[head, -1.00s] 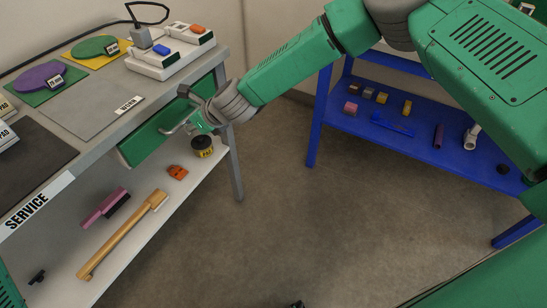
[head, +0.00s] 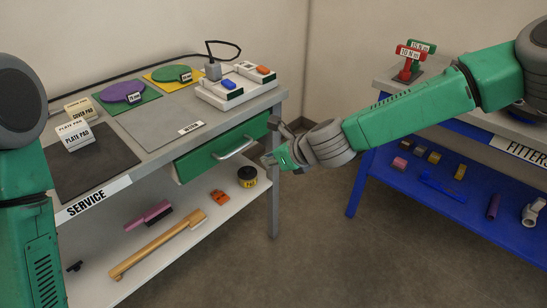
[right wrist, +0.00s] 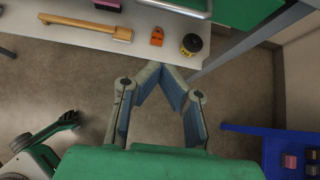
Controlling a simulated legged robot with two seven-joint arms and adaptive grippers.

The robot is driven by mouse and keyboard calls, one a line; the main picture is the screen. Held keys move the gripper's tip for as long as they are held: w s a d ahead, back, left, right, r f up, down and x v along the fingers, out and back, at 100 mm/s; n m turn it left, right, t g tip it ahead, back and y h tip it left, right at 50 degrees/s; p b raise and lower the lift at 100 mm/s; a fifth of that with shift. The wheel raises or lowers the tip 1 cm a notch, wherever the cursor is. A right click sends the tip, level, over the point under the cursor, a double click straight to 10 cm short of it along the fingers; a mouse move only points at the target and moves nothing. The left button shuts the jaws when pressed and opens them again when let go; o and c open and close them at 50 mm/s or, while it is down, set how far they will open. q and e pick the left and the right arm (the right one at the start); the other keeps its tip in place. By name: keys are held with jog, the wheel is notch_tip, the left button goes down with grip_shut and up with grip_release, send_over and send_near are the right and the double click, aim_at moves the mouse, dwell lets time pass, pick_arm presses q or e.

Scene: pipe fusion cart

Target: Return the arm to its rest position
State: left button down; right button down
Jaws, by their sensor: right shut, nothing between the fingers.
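My right arm comes in from the right in the head view, stretched across the gap between the service bench (head: 150,160) and the blue cart (head: 400,200). My right gripper (head: 270,143) is shut and empty, just right of the green drawer (head: 205,160) and its handle, apart from them as far as I can tell. In the right wrist view its fingers (right wrist: 163,68) meet at the tips above bare floor. My left arm stands at the left edge of the head view, its gripper out of frame. A dark-fingered green part (right wrist: 65,118), possibly my left gripper, shows at lower left in the wrist view.
The cart shelf holds small blocks and fittings. A red-green torque tool stand (head: 408,65) is on the cart top. Floor between is clear.

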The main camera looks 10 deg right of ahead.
jog(key=s+d+f+n+g+h, duration=0.15)
jog(key=s+d+f+n, duration=0.25)
jog(key=s+f+n, duration=0.6)
jog(key=s+d+f+n+g+h, duration=0.1)
jog(key=s+d+f+n+g, duration=0.2)
jog(key=s+f+n, duration=0.7)
jog(key=s+d+r+n+g+h, duration=0.1)
jog(key=s+d+n+h, duration=0.1)
jog(key=s+d+n, duration=0.2)
jog(key=s+d+n+g+h, duration=0.1)
jog(key=s+d+n, duration=0.3)
jog(key=s+d, duration=0.6)
jog(key=s, duration=0.4)
jog(key=shift+s+d+r+n+g+h, duration=0.15)
jog(key=shift+s+r+n+g+h, duration=0.2)
jog(key=shift+s+r+n, duration=0.05)
